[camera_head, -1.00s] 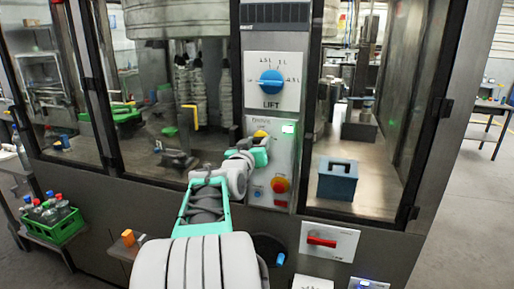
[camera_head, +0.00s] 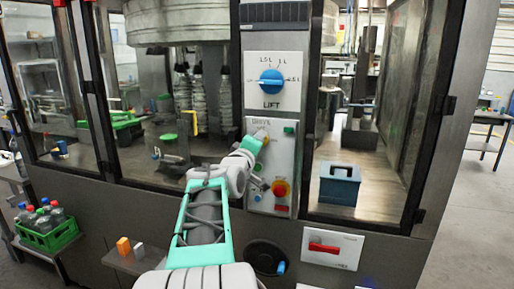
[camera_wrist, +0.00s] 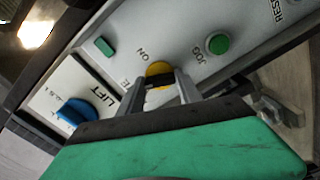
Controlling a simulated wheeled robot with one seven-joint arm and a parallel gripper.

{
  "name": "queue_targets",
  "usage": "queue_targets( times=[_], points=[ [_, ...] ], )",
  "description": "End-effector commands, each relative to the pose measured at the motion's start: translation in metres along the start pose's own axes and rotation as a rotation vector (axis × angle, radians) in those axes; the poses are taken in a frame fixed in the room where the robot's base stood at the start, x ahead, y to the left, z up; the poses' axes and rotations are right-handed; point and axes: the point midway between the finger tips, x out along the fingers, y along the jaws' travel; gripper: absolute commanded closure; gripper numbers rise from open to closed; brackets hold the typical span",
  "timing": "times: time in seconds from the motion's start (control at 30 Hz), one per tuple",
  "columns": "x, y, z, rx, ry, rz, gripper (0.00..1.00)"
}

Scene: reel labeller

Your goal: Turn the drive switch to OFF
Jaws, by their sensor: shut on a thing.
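The drive switch (camera_wrist: 159,69) is a yellow round knob with a dark bar across it, on the light control panel, seen in the wrist view with the word ON beside it. My gripper (camera_wrist: 161,87) has its two fingers on either side of the bar and is shut on it. In the head view my gripper (camera_head: 256,141) is at the upper part of the panel, under the DRIVE label, and mostly hides the switch. The knob's exact pointing direction is hard to tell.
A green rectangular lamp (camera_head: 289,130) is beside the switch, unlit. A blue LIFT dial (camera_head: 270,81) is above. A green JOG button (camera_wrist: 217,43) is near my fingers. A blue box (camera_head: 339,184) stands behind glass at right.

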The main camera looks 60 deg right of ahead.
Motion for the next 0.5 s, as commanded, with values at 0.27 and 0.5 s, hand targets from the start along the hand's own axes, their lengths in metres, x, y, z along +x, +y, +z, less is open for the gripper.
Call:
queue_targets(
  times=[0.27,0.5],
  points=[
    [0.0000,0.0051,-0.0013,-0.224,0.002,0.010,0.99],
    [0.0000,0.0056,-0.0015,-0.355,0.001,0.011,0.99]
  ],
)
